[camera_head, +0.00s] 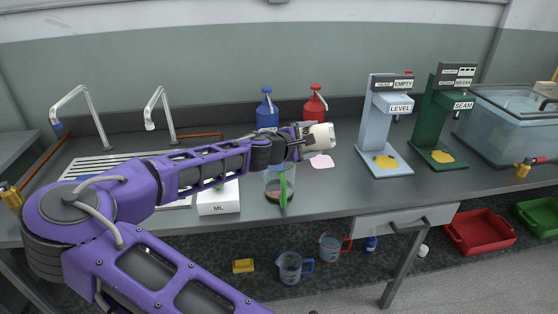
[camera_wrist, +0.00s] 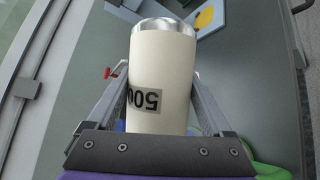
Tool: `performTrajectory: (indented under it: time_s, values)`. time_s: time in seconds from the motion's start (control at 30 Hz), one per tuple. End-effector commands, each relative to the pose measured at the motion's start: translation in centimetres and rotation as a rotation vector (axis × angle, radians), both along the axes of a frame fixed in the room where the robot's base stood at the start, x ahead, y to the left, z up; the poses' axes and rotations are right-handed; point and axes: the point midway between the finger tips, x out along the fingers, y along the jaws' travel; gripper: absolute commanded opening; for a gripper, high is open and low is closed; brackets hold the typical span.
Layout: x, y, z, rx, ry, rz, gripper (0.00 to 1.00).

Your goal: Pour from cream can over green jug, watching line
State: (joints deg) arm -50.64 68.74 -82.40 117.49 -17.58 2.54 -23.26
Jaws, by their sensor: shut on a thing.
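My gripper (camera_head: 300,146) is shut on the cream can (camera_head: 320,136), which it holds above the bench, just up and right of the green jug. The can lies well over toward the horizontal in the head view. The green jug (camera_head: 284,187) is clear with a green handle and stands upright on the bench, with dark reddish contents low inside. I cannot make out a line on it or any stream.
A white box marked ML (camera_head: 219,200) stands left of the jug. Blue (camera_head: 267,112) and red (camera_head: 315,106) bottles stand behind. A flat pink patch (camera_head: 322,161) lies right of the jug. The LEVEL (camera_head: 385,130) and SEAM (camera_head: 440,120) stations are farther right.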

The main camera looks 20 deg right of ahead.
Motion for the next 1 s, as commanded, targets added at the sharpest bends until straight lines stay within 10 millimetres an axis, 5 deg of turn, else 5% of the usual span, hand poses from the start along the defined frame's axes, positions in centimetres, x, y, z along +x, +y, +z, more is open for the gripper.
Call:
performTrajectory:
  time_s: [0.37, 1.0]
  values:
    - [-0.8, -1.2, -3.5, 0.327, -0.213, -0.002, 0.18]
    - [-1.7, -2.5, -4.9, 0.528, -0.345, -0.003, 0.18]
